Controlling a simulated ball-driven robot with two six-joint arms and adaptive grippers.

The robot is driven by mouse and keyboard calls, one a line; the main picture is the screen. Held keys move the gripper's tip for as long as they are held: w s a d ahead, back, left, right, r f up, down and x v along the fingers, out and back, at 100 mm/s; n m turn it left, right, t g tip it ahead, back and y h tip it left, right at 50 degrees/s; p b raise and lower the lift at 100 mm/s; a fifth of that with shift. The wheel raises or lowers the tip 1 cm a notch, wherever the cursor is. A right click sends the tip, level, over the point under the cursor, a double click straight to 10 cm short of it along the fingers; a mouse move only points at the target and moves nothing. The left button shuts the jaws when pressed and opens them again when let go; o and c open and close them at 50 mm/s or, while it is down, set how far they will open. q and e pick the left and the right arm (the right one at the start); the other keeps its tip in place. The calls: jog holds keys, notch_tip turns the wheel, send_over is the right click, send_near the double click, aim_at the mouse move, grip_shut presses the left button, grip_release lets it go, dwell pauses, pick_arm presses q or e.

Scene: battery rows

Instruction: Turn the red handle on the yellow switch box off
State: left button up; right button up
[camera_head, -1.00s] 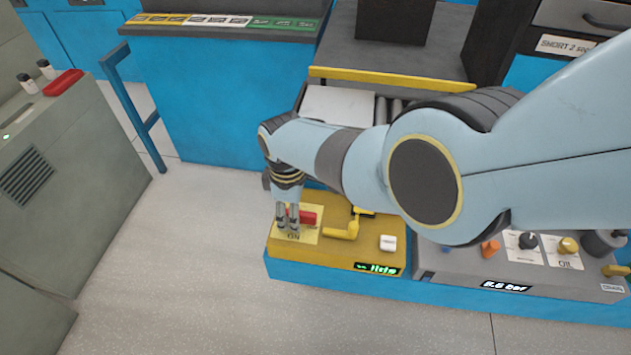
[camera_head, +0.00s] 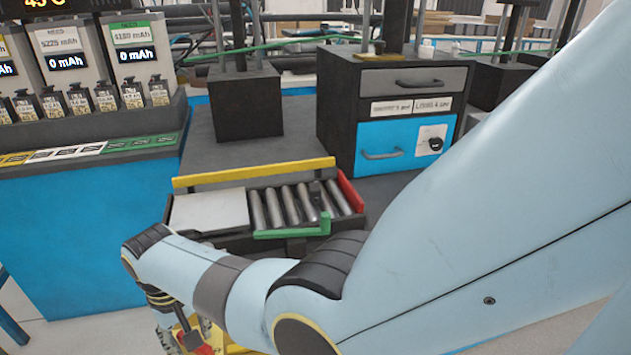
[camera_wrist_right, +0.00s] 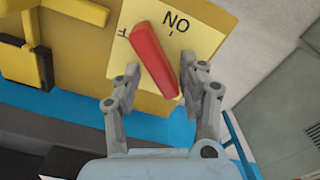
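The yellow switch box (camera_wrist_right: 85,40) shows in the right wrist view, with a pale label plate (camera_wrist_right: 200,35) marked "ON", seen upside down. The red handle (camera_wrist_right: 155,60) lies slanted over the plate, its far end between the ON tick and another, partly hidden mark. My right gripper (camera_wrist_right: 165,72) is open, one finger on each side of the handle, with a visible gap at each side. In the head view the red handle (camera_head: 204,350) and my right gripper (camera_head: 180,335) are at the bottom edge, partly cut off. My left gripper is not in view.
In the head view, a roller tray (camera_head: 290,205) with a green bar (camera_head: 292,233) lies behind my right arm. A drawer cabinet (camera_head: 385,110) and a battery rack (camera_head: 85,110) stand farther back.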

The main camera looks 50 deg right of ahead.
jog(key=m+b, duration=0.1)
jog(key=m, duration=0.2)
jog(key=m+b, duration=0.1)
jog(key=shift+s+d+f+b, duration=0.1)
jog(key=shift+d+f+b, duration=0.1)
jog(key=shift+f+b, duration=0.1)
jog(key=shift+r+m, duration=0.25)
jog(key=shift+m, duration=0.45)
notch_tip(320, 180, up, 12)
jog(key=p, duration=1.2)
jog(key=s+d+r+n+t, duration=0.1)
jog(key=s+d+r+n, duration=0.1)
jog(key=s+d, duration=0.4)
jog(key=s+d+r+n+t+h, duration=0.1)
jog(key=s+d+r+n, duration=0.2)
jog(key=s, duration=1)
jog(key=shift+d+r+t+b, duration=0.4)
jog(key=shift+d+r, duration=0.65)
jog(key=shift+d, duration=0.6)
